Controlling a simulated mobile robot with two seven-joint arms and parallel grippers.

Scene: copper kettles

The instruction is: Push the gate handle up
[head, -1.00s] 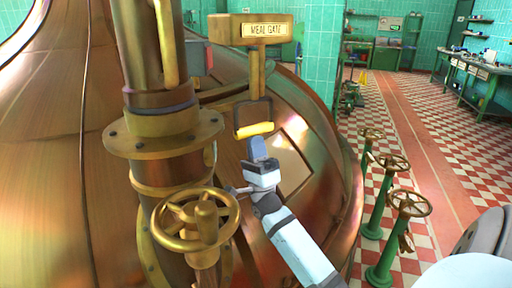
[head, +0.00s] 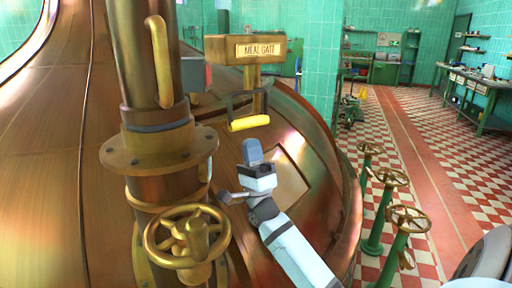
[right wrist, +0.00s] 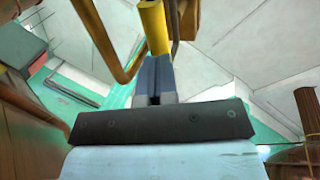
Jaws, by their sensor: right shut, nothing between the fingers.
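The gate handle (head: 249,123) is a yellow grip bar on a dark U-shaped bracket, hanging below a brass sign (head: 258,50) that reads "MEAL GATE". The bracket now stands out from the brass post, with the grip a short way under the sign. My right gripper (head: 253,150) is shut and empty, its blue-grey fingertips pointing up just below the grip. In the right wrist view the yellow grip (right wrist: 153,27) lies right beyond the fingertips (right wrist: 154,70); I cannot tell whether they touch. My left gripper is not in view.
A thick copper pipe with a flange (head: 158,148) and a brass handwheel (head: 187,236) stands left of my right arm. The large copper kettle (head: 60,160) fills the left and middle. Green valve stands (head: 380,215) are on the checkered floor at right.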

